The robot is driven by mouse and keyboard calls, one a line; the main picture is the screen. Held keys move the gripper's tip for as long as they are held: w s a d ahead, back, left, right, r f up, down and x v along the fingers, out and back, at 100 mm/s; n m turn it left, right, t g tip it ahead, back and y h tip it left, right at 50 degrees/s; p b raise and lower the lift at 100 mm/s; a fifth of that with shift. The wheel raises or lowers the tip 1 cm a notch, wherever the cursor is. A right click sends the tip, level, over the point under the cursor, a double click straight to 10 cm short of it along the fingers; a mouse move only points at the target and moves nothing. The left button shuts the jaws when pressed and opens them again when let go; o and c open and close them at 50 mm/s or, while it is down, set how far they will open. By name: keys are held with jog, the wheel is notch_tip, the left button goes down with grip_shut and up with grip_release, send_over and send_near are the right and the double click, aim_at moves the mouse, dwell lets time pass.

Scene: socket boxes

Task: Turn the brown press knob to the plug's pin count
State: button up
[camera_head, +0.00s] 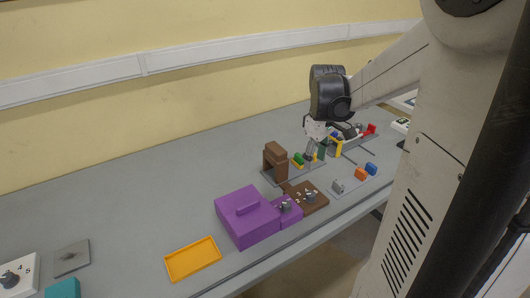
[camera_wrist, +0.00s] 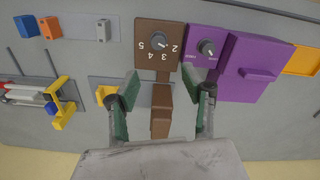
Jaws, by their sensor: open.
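The brown press (camera_head: 275,162) stands upright on a grey base, and its body (camera_wrist: 161,112) shows between my fingers in the wrist view. The brown panel (camera_head: 318,204) lies in front of it. The panel's dark round knob (camera_wrist: 158,40) has the digits 2, 3, 4 and 5 around it; I cannot tell where it points. My gripper (camera_wrist: 162,82) is open and empty, with its fingers apart above the press area, short of the knob. In the head view my gripper (camera_head: 311,153) hangs beside the press. Plug-like grey (camera_head: 338,186), orange (camera_head: 361,174) and blue (camera_head: 371,168) blocks sit at the right; no pins can be made out.
A purple box (camera_head: 240,222) with a handle adjoins a purple panel with its own knob (camera_wrist: 207,47), close beside the brown panel. An orange tray (camera_head: 193,259) lies further left. A yellow bracket (camera_wrist: 62,105) and rods stand at the other side. The table's left middle is clear.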

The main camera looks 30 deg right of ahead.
aim_at(311, 194)
jog(key=f, duration=0.7)
jog(key=f+b, duration=0.1)
jog(key=f, duration=0.6)
jog(key=shift+s+d, duration=0.1)
jog(key=shift+d, duration=0.1)
jog(key=shift+c, duration=0.3)
grip_shut()
